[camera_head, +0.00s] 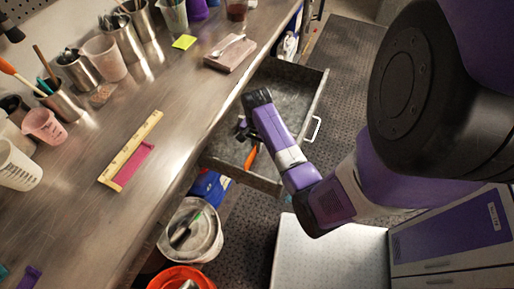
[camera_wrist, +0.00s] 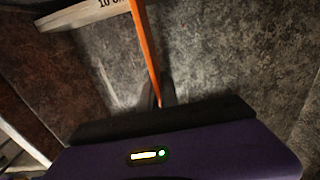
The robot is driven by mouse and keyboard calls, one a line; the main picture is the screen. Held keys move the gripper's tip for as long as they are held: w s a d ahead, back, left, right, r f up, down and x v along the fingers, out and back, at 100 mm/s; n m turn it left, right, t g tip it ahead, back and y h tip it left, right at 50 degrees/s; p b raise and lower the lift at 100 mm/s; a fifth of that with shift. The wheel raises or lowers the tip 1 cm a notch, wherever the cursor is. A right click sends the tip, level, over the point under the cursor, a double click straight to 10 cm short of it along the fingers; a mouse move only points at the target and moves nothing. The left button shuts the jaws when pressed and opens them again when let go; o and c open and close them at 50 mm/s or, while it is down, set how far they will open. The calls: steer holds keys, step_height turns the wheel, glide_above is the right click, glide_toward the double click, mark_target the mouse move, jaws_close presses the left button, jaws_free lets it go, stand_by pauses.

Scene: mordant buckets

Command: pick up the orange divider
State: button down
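The orange divider (camera_head: 251,157) is a thin orange strip in the open drawer (camera_head: 318,104) in the head view, partly hidden by my arm and gripper. In the wrist view the divider (camera_wrist: 146,45) runs from the top edge down to between my two dark fingers. My gripper (camera_wrist: 160,93) points down into the drawer, its fingers close together on either side of the strip's near end, and looks shut on it. The gripper also shows in the head view (camera_head: 243,131). Whether the divider touches the drawer floor cannot be told.
The drawer's front wall and handle (camera_head: 313,129) stand right of my gripper. A white bucket (camera_head: 205,243) and an orange bucket (camera_head: 180,275) stand below the bench.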

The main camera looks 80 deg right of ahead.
step_height(320, 180, up, 13)
steer(key=shift+d+r, duration=0.1)
steer(key=shift+r, duration=0.1)
steer(key=shift+r+p, duration=2.6)
steer(key=shift+p, duration=0.3)
steer(key=shift+w, duration=0.1)
steer(key=w+d+f, duration=0.1)
steer(key=w+f, duration=0.3)
steer(key=f, duration=0.4)
steer(key=shift+w, duration=0.35)
